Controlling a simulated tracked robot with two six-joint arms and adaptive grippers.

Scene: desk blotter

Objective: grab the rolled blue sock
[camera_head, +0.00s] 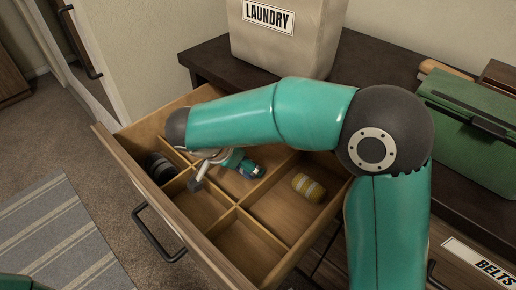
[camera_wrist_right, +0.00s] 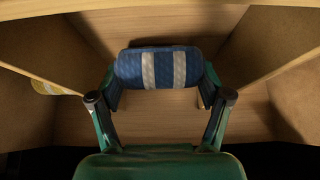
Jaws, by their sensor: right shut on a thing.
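The rolled blue sock (camera_wrist_right: 158,69), with pale stripes, is between the two fingers of my right gripper (camera_wrist_right: 158,82) in the right wrist view. The fingers are shut on its two ends. In the head view the blue sock (camera_head: 252,169) shows partly beside my right gripper (camera_head: 241,163), inside a back compartment of the open drawer (camera_head: 262,250). My arm hides part of that compartment. Whether the sock touches the compartment floor I cannot tell. My left gripper is not in view.
A yellow striped rolled sock (camera_head: 308,187) lies in the compartment to the right, and a dark rolled sock (camera_head: 160,167) to the left. Wooden dividers stand close around my gripper. The front compartments look empty. A laundry bin (camera_head: 300,45) and a green box (camera_head: 470,135) stand on the dresser top.

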